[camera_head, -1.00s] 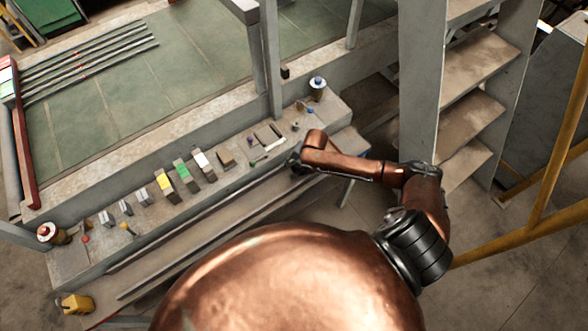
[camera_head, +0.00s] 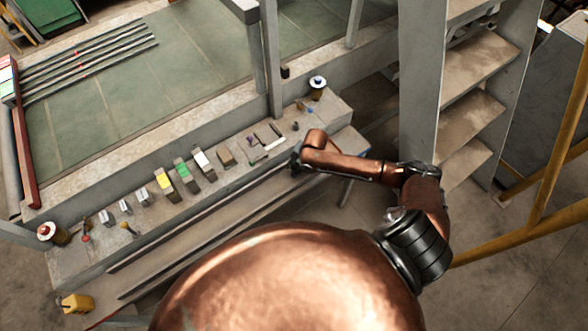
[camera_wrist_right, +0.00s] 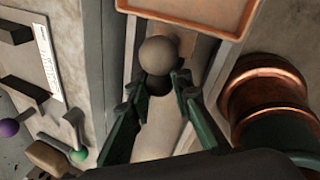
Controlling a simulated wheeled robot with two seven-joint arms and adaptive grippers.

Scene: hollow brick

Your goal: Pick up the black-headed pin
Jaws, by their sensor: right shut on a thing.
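My right gripper (camera_wrist_right: 158,88) has dark green fingers. Its tips close on a pin with a round, dark grey-brown head (camera_wrist_right: 158,56), which I take to be the black-headed pin. The head shows just beyond the fingertips, with a dark part right below it; the rest of the pin is hidden. In the head view my right gripper (camera_head: 297,160) is at the front edge of the stone ledge, small and partly hidden by its arm. I cannot make out the held pin there. My left gripper is not in view.
A purple-headed pin (camera_wrist_right: 8,127) and a green-headed pin (camera_wrist_right: 78,156) are at the left in the wrist view. An orange-rimmed tray (camera_wrist_right: 190,12) lies beyond the fingertips. Several blocks, including a green-marked one (camera_head: 186,175), line the ledge (camera_head: 225,182). A steel post (camera_head: 265,70) rises behind it.

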